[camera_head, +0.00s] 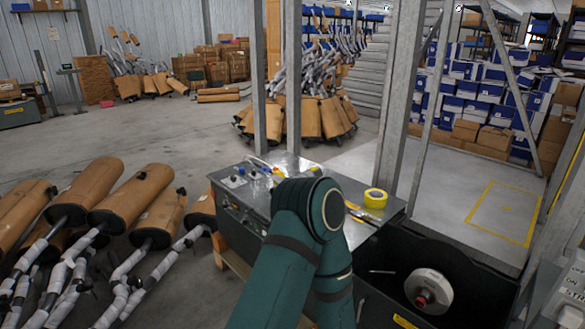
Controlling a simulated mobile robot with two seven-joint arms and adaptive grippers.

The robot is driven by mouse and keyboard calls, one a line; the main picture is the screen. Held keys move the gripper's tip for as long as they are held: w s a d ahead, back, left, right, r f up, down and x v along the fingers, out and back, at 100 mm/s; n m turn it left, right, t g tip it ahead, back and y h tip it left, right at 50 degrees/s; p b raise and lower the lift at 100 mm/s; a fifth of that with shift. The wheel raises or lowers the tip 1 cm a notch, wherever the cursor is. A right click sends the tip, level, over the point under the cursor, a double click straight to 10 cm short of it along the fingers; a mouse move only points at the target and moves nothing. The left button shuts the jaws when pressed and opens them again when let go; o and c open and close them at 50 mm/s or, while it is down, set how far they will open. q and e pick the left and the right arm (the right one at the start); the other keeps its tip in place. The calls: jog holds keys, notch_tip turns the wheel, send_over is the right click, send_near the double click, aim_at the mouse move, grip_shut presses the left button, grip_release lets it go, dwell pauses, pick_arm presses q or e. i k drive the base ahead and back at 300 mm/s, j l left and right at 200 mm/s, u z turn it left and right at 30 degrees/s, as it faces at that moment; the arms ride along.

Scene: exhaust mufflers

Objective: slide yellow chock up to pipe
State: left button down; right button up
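I cannot make out a yellow chock in the head view. Several brown-wrapped mufflers (133,197) lie at the left, with pipes (130,283) in pale wrapping running down to the lower left. I cannot tell which pipe the task names. One of my teal arms rises from the bottom centre and hides part of the workbench. Neither gripper shows in this view.
A grey metal workbench (239,215) stands in the middle, with a yellow tape roll (375,198) on top. A dark bin (455,262) with a white reel (428,291) is at the lower right. Metal posts (400,100) rise behind. Open floor lies at the back left.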

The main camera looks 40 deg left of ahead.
aim_at(279, 173)
jog(key=i+j+z, duration=0.1)
jog(key=j+z, duration=0.15)
jog(key=j, duration=0.7)
jog(key=j+z, duration=0.25)
jog(key=j, duration=0.7)
jog(key=j+z, duration=0.1)
jog(key=j, duration=1.85)
